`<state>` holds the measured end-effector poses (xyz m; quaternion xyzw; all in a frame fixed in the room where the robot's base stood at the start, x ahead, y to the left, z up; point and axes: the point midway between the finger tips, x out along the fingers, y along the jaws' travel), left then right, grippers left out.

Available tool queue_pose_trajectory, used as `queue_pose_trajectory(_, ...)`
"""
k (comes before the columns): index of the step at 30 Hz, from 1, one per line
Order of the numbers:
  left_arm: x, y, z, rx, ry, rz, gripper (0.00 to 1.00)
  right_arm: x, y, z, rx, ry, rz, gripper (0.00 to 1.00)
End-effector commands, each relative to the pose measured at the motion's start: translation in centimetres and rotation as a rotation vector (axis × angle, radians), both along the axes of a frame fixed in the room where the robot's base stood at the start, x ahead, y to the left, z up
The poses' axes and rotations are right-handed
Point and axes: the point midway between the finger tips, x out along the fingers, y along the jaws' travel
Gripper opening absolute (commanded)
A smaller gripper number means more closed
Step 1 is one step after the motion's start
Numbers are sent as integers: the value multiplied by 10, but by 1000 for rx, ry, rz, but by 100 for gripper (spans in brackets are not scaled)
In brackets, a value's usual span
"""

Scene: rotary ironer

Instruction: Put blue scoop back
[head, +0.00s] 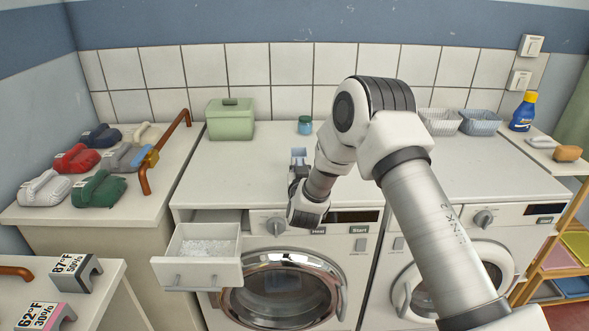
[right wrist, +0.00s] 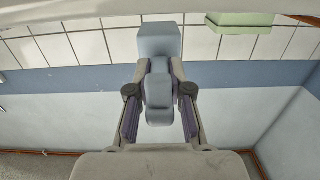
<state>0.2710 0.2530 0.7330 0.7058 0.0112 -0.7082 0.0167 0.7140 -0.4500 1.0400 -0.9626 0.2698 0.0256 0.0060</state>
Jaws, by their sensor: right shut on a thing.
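The blue scoop (head: 298,154) is in my right gripper (head: 298,174), over the top of the left washing machine. In the right wrist view, the scoop's light blue cup (right wrist: 160,40) lies beyond the fingertips, and its handle (right wrist: 158,92) is between the two fingers of the right gripper (right wrist: 158,82). In the head view the gripper is small and partly hidden by my wrist. Whether the scoop touches the machine top cannot be told. My left gripper is not in view.
A drawer (head: 196,271) holding white powder is pulled out of the left machine (head: 240,165). Baskets (head: 439,121) and a blue bottle (head: 523,112) are right.

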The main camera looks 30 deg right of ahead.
Motion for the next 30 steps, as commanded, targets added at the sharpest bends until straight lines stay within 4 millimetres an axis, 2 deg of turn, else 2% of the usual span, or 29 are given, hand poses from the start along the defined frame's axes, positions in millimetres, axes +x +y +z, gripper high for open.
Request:
queue_pose_trajectory(2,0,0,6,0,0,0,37,15,1,1,-3,-1,1,0)
queue_pose_trajectory(5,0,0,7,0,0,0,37,23,0,-3,-1,1,-1,0)
queue_pose_trajectory(12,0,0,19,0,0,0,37,24,1,-35,-1,1,0,0)
queue_pose_trajectory(22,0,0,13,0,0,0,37,24,0,-42,0,0,0,0)
queue_pose_trajectory(23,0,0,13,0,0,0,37,24,0,-42,0,0,0,23)
queue_pose_trajectory(24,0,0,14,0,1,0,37,24,0,-41,0,0,0,37)
queue_pose_trajectory(25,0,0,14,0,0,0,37,24,0,-41,0,0,0,45)
queue_pose_trajectory(30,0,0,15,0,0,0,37,24,0,-41,0,0,0,45)
